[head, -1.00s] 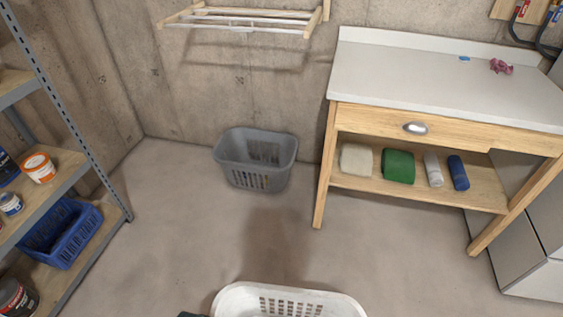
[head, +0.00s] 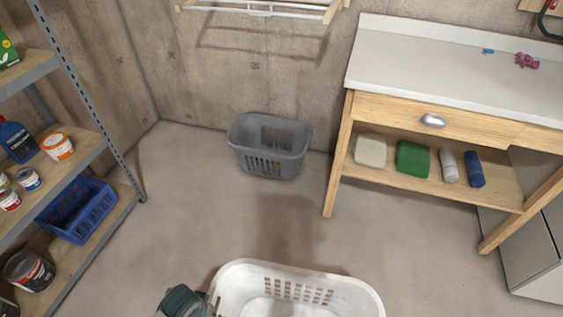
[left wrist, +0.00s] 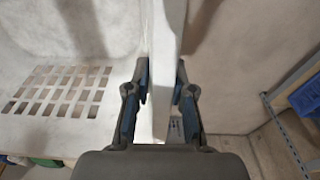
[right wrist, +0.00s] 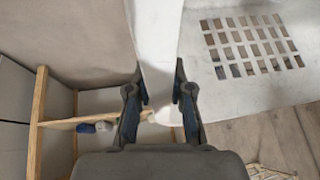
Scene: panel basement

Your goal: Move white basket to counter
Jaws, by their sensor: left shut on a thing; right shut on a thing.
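The white basket (head: 300,272) is at the bottom of the head view, cut off by the lower edge. My left gripper (left wrist: 160,100) is shut on the basket's left wall, with a finger on each side of it. My left wrist (head: 184,300) shows beside the basket in the head view. My right gripper (right wrist: 159,100) is shut on the opposite wall of the basket; it is outside the head view. The counter (head: 440,75) is a white top on a wooden frame with a drawer, at the right. A blue item (head: 488,51) and a crumpled pink cloth (head: 527,61) lie on it.
A grey basket (head: 270,147) stands on the floor by the back wall. A metal shelf (head: 100,150) with cans and a blue basket (head: 78,210) is at the left. The floor between is clear.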

